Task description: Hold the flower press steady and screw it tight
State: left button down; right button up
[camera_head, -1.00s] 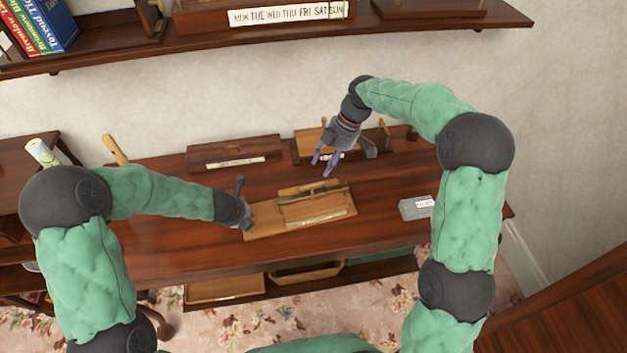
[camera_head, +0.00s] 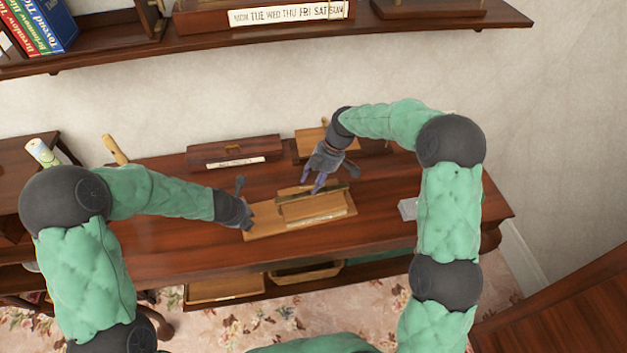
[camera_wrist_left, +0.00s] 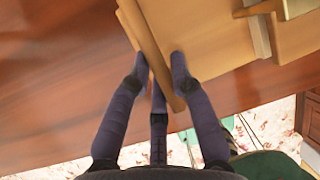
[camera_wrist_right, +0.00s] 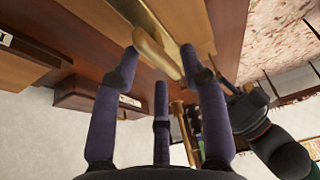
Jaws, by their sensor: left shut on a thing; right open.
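The flower press (camera_head: 262,223) lies on the dark wooden table, a light wooden base board with a raised block and a brass-coloured bar on top. My left gripper (camera_head: 246,208) is shut on the left end of the base board; in the left wrist view its fingers straddle the board's edge (camera_wrist_left: 150,40). My right gripper (camera_head: 314,184) is open above the press, pointing down. In the right wrist view a pale wooden handle (camera_wrist_right: 155,55) on the brass bar lies between its spread fingertips. I cannot tell whether they touch it.
A long dark wooden box (camera_head: 234,150) stands at the table's back, with another wooden item (camera_head: 310,140) behind my right gripper. A small grey box (camera_head: 408,208) sits right of the press, partly hidden by my right arm. The table's front left is clear.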

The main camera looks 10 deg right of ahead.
pick_arm(q)
jog(key=shift+s+f, duration=0.1)
pick_arm(e)
jog(key=shift+f, duration=0.2)
grip_shut()
